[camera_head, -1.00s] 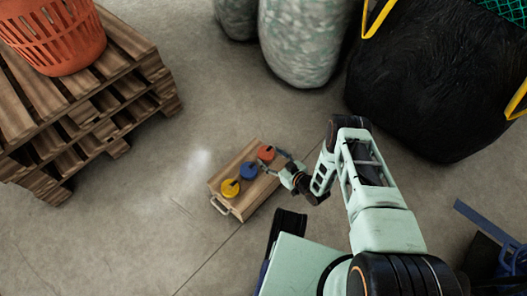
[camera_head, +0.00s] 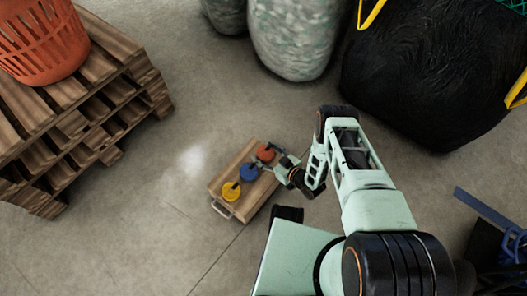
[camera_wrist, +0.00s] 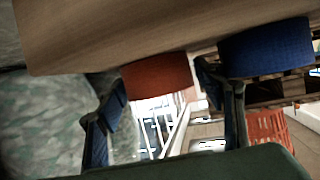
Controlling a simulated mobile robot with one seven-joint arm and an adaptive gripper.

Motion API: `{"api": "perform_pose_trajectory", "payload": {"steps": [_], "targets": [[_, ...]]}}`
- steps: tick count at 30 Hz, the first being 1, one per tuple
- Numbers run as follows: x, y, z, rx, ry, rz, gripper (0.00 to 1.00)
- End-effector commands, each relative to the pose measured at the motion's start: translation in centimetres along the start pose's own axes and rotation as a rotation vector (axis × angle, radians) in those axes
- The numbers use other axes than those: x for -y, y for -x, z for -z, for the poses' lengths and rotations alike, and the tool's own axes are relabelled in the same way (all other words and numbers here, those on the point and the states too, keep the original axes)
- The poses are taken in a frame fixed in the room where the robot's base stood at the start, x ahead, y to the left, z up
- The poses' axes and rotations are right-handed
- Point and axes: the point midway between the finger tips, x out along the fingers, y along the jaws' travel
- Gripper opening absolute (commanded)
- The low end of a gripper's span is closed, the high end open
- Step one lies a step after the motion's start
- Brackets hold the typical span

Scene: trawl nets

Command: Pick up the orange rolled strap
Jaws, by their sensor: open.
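The orange rolled strap (camera_head: 265,152) sits at the far end of a wooden box top (camera_head: 222,181), beside the blue rolled strap (camera_head: 248,171) and the yellow one (camera_head: 231,190). My gripper (camera_head: 272,160) is open at the orange strap, its fingers low over the box. In the wrist view, the orange strap (camera_wrist: 157,77) shows ahead of and between the two spread fingers of my gripper (camera_wrist: 160,85). The right finger lies in the space between the orange strap and the blue strap (camera_wrist: 265,48). I cannot tell whether either finger touches a strap.
A wooden pallet stack (camera_head: 110,85) with an orange basket (camera_head: 45,45) stands at the left. Pale sacks (camera_head: 290,40) and a large black bag (camera_head: 425,80) stand behind. Dark gear with a blue bar (camera_head: 487,213) lies at right. The floor left of the box is clear.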

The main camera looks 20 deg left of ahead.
Motion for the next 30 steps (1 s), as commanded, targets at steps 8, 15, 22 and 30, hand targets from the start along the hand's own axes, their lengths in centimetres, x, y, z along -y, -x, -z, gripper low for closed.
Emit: {"api": "perform_pose_trajectory", "payload": {"steps": [8,15,22,30], "targets": [[0.0,0.0,0.0,0.0,0.0,0.0,0.47],[0.0,0.0,0.1,-0.001,0.0,0.0,0.23],[0.0,0.0,0.1,-0.001,0.0,0.0,0.23],[-0.3,-0.2,1.3,-0.002,0.0,-0.001,0.23]]}}
